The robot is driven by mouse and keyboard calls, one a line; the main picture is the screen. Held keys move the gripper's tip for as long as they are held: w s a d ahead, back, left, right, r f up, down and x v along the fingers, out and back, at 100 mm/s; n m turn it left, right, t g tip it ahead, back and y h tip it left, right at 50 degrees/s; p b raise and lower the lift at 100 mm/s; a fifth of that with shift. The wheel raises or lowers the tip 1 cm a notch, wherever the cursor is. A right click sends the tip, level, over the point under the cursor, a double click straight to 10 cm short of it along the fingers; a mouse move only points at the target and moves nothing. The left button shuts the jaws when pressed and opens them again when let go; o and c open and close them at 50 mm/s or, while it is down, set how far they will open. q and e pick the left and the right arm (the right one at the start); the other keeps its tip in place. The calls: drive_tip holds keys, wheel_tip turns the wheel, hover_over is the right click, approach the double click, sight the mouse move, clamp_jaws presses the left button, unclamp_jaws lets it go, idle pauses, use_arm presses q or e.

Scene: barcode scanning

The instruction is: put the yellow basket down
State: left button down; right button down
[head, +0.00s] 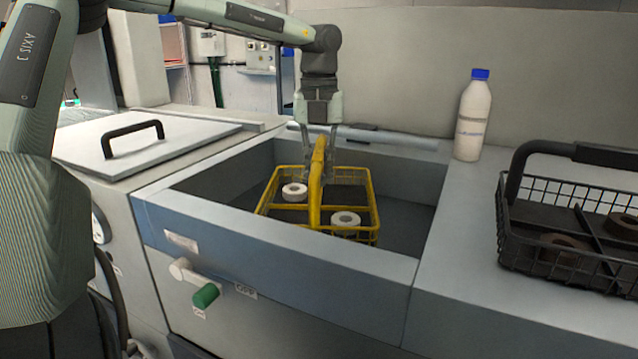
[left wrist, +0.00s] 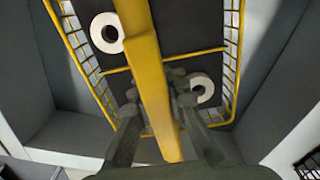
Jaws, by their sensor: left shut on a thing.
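The yellow basket (head: 376,206) is inside the recessed grey basin (head: 414,255) of the counter, in the middle of the head view. Two white rings, one at the left (head: 294,192) and one at the right (head: 345,219), lie in its compartments. My left gripper (head: 319,165) is shut on the basket's raised yellow handle from above. In the left wrist view the fingers (left wrist: 158,115) stand on both sides of the handle (left wrist: 148,75). Whether the basket's underside touches the basin floor cannot be told. My right gripper is not in view.
A black wire basket (head: 560,280) with brown rings stands on the counter at the right. A green-tipped lever (head: 206,295) sticks out in front.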

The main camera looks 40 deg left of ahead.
sight(319, 148)
use_arm(q)
wheel_tip(319, 148, down, 2)
drive_tip(key=c, duration=1.5)
unclamp_jaws()
drive_tip(key=shift+c, duration=0.2)
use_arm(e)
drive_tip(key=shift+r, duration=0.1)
use_arm(q)
drive_tip(key=shift+r, duration=0.1)
wheel_tip(319, 148, up, 10)
drive_tip(key=shift+r, duration=0.9)
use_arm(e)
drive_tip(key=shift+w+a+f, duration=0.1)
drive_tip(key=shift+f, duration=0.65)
